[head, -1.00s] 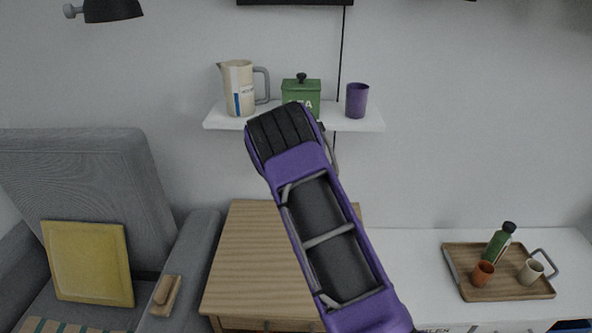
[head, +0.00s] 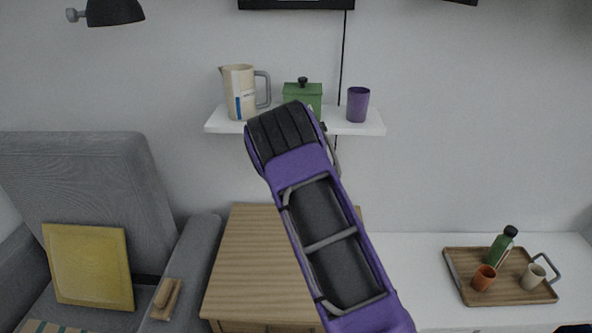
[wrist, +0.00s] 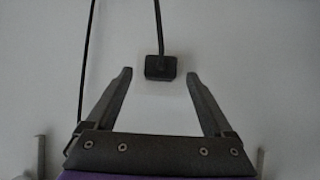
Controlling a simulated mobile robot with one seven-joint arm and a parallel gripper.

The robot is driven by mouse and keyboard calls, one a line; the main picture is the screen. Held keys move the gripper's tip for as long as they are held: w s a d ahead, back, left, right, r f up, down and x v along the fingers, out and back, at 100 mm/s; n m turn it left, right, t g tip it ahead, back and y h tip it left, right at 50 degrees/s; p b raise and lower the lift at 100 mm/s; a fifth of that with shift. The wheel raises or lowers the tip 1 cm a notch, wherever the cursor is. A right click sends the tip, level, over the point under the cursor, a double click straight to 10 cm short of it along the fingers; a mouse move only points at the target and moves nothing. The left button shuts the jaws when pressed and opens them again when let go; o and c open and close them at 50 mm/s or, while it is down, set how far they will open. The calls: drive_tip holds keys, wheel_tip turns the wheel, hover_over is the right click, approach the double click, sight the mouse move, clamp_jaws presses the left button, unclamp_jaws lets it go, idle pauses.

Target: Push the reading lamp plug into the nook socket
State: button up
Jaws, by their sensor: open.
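In the wrist view a black plug (wrist: 160,67) with a dark cord (wrist: 157,25) rising from its top sits in front of a pale socket plate (wrist: 160,89) on the wall. I cannot tell how deep the plug is in the socket. My gripper (wrist: 158,74) is open, with one finger on each side of the plug and a clear gap to both. It holds nothing. In the head view my purple arm hides the gripper, plug and socket. A black lamp head (head: 115,12) shows at the upper left.
A wall shelf (head: 225,123) bears a jug (head: 239,93), a green tin (head: 303,94) and a purple cup (head: 357,105), close to my arm. A wooden cabinet (head: 250,255) stands below. A tray (head: 500,296) with cups and a bottle is at right. A second cord (wrist: 88,50) hangs left.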

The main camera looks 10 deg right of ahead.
drive_tip(key=p+v, duration=0.1)
drive_tip(key=v, duration=1.5)
drive_tip(key=shift+p, duration=0.4)
drive_tip(key=shift+a, duration=0.1)
